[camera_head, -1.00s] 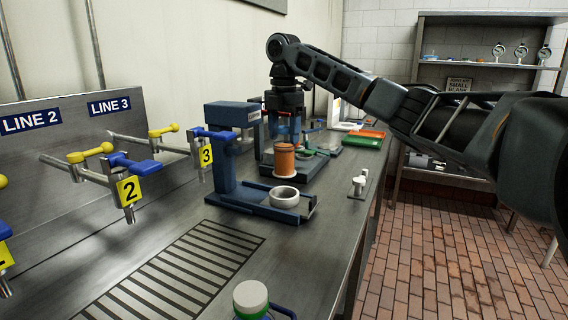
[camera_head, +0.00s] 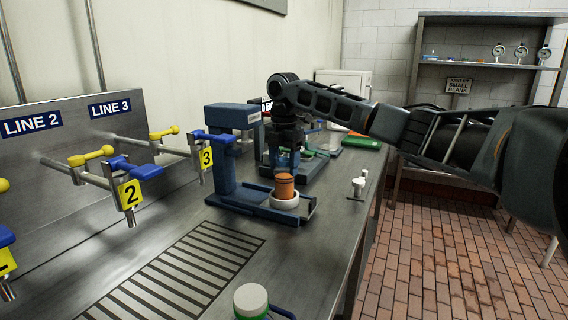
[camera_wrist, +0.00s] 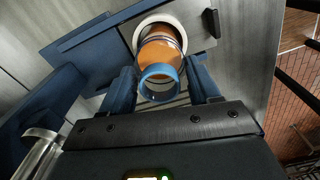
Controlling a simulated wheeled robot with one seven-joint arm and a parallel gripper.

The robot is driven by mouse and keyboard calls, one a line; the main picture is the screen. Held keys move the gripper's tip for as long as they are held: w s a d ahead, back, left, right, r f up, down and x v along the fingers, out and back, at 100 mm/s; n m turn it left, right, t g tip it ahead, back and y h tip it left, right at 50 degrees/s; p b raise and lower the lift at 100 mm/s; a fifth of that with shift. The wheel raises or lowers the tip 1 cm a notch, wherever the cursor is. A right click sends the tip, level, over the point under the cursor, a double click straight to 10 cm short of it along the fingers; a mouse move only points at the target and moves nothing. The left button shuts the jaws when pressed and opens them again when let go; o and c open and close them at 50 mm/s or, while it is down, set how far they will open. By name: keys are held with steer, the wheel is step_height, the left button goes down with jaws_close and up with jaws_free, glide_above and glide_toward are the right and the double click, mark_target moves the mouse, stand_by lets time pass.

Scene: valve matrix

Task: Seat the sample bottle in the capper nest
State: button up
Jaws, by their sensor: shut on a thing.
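The sample bottle (camera_head: 285,186) is an orange cylinder. Its lower end is within the white ring of the capper nest (camera_head: 284,203), on the blue capper base; whether it rests on the bottom is hidden. In the wrist view the bottle (camera_wrist: 158,50) shows a blue open rim towards the camera, and the white nest ring (camera_wrist: 181,29) surrounds its far end. My gripper (camera_head: 284,163) is above the nest, shut on the upper part of the bottle; its blue fingers stand on both sides of the blue rim in the wrist view (camera_wrist: 162,83).
The blue capper column (camera_head: 222,155) and its head stand left of my gripper. Another blue fixture (camera_head: 305,175) is behind. Small white fittings (camera_head: 358,186) are on the right of the bench. A white-capped green bottle (camera_head: 250,300) is at the front. The slotted drain area (camera_head: 190,270) is clear.

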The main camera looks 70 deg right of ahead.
steer(key=o, duration=1.6)
step_height(320, 180, up, 12)
steer(key=shift+r+b, duration=0.1)
steer(key=shift+b, duration=0.35)
